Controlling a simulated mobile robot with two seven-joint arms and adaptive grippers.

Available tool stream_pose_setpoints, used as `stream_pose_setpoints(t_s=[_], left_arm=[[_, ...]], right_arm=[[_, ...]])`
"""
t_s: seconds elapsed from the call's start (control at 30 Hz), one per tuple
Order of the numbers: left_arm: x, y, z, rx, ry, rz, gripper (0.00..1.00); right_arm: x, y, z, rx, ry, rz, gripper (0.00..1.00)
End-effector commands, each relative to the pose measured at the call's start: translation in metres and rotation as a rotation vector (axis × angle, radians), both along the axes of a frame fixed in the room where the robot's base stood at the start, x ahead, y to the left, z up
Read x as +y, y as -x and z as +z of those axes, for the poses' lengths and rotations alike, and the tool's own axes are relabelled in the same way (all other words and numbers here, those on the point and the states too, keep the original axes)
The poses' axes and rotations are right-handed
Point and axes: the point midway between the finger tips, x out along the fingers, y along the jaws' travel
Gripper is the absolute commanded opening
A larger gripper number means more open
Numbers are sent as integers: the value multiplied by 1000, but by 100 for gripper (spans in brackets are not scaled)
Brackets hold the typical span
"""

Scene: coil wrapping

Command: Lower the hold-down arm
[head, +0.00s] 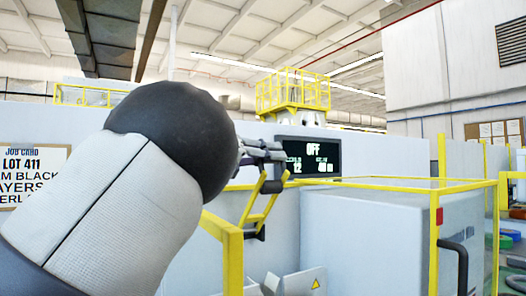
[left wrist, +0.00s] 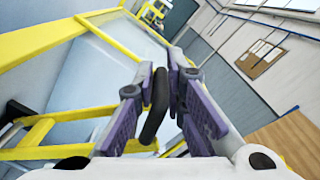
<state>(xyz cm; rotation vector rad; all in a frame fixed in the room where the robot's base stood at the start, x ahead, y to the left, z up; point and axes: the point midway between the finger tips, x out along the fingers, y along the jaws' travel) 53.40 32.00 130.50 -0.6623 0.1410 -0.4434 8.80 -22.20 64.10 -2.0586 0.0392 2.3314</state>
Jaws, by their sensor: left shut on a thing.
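My left gripper (head: 276,160) reaches in front of a display panel in the head view. In the left wrist view its purple-padded fingers (left wrist: 165,85) are shut on a black bar handle (left wrist: 156,108). The handle (head: 271,187) shows as a small dark piece just below the fingertips in the head view. It sits at the upper end of a yellow bracket (head: 263,217), which looks like the hold-down arm and slants up from a dark pivot. My large forearm hides what lies behind it on the left. My right gripper is not in view.
The display (head: 308,157) reads OFF. Yellow guard rails (head: 384,185) surround a pale cabinet (head: 368,240), with a dark handle (head: 456,262) at the right. A job card (head: 30,175) hangs at the left. A warning triangle (head: 316,284) marks a box below.

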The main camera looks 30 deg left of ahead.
Motion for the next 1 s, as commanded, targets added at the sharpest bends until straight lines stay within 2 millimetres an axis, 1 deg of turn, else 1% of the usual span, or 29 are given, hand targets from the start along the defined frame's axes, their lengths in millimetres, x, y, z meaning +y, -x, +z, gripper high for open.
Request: stream_pose_setpoints(t_s=[0.07,0.2,0.6,0.63,0.67,0.7,1.0], left_arm=[[-5,2,0,-12,-16,-4,0],[-8,4,-3,-22,-35,-5,0],[-9,5,-4,-26,-42,-5,0],[-9,5,-4,-26,-42,-5,13],[-9,5,-4,-25,-41,-5,20],[-9,4,-4,-25,-41,-4,29],[-8,5,-5,-23,-41,-1,30]], right_arm=[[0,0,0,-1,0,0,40],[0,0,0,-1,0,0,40],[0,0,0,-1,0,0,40],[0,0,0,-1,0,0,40],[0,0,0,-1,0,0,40],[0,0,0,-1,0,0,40],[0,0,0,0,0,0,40]])
